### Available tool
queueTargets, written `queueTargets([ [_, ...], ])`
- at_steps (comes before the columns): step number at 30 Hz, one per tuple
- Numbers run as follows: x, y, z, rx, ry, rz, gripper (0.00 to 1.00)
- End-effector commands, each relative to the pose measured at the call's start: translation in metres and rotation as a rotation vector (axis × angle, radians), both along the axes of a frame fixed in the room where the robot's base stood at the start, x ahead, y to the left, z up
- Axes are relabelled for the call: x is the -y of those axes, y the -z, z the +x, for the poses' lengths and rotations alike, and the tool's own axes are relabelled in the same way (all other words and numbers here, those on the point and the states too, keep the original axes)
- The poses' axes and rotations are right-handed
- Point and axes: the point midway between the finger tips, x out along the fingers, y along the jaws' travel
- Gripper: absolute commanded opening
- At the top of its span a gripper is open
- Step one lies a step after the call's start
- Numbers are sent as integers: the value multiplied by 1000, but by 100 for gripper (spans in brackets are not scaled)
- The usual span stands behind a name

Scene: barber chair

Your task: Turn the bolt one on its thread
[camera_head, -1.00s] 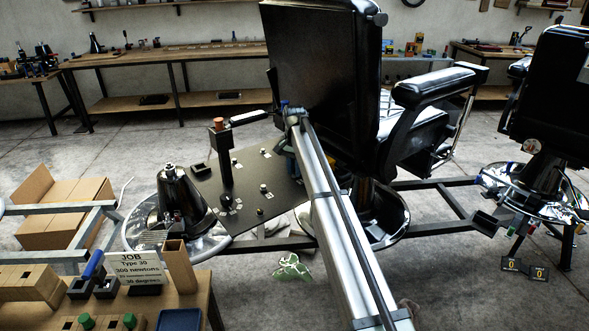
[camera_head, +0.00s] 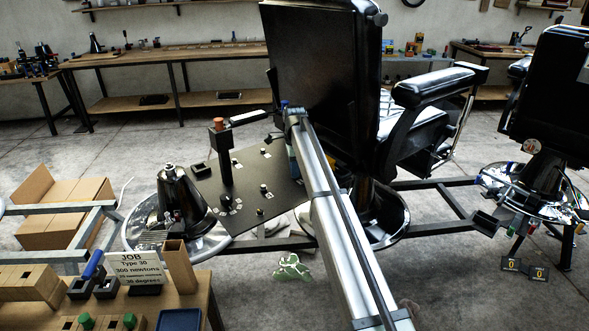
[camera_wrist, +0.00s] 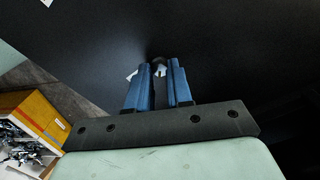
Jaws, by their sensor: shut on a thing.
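My gripper (camera_wrist: 160,69) shows in the wrist view as two blue fingers closed around a small bolt (camera_wrist: 160,72). Only part of the bolt's metal and dark top shows between the fingertips. The fingers reach over the black panel (camera_wrist: 220,50). A small white label lies left of the fingertips; its number cannot be read. In the head view the black panel (camera_head: 283,198) leans by the chair base with several small bolts and labels on it. My arm hides the gripped bolt there, and the gripper is mostly hidden too.
A dark post with an orange top (camera_head: 218,122) rises from the panel near my arm. The big black chair back (camera_head: 318,60) stands close behind. A dark cone-shaped base (camera_head: 178,195) is left of the panel. A job card (camera_head: 136,268) stands on the front-left table.

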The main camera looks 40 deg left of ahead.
Motion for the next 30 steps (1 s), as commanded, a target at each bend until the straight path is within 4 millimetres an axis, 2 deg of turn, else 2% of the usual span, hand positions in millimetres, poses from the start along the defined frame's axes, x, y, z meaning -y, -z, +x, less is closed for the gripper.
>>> queueTargets([
  [18, 0, 0, 0, 1, 554, 1, 0],
  [30, 0, 0, 0, 1, 753, 1, 0],
])
